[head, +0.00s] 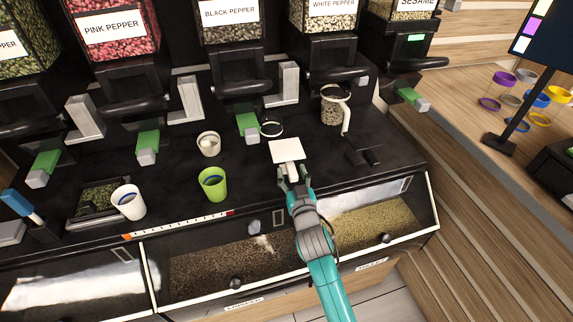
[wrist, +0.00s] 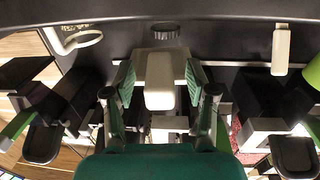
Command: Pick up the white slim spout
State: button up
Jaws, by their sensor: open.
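The white piece that looks like the spout (head: 286,150) lies over the black counter in the head view, with a flat square part and a narrow part toward my gripper. My gripper (head: 292,175) is open at its near end. In the wrist view the white spout (wrist: 160,68) shows between the two green-padded fingers of my gripper (wrist: 160,90), with its rounded narrow part in the middle. A gap shows beside the narrow part on each side. The fingers partly hide the lower end in the head view.
A green cup (head: 212,184), a white cup (head: 129,202) and a small cream cup (head: 208,144) stand to the left. A jar (head: 332,108) stands behind right. Dispensers line the back; clear-fronted bins (head: 215,262) lie in front.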

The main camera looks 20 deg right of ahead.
jog(key=shift+w, duration=0.95)
grip_shut()
jog(key=shift+r, duration=0.1)
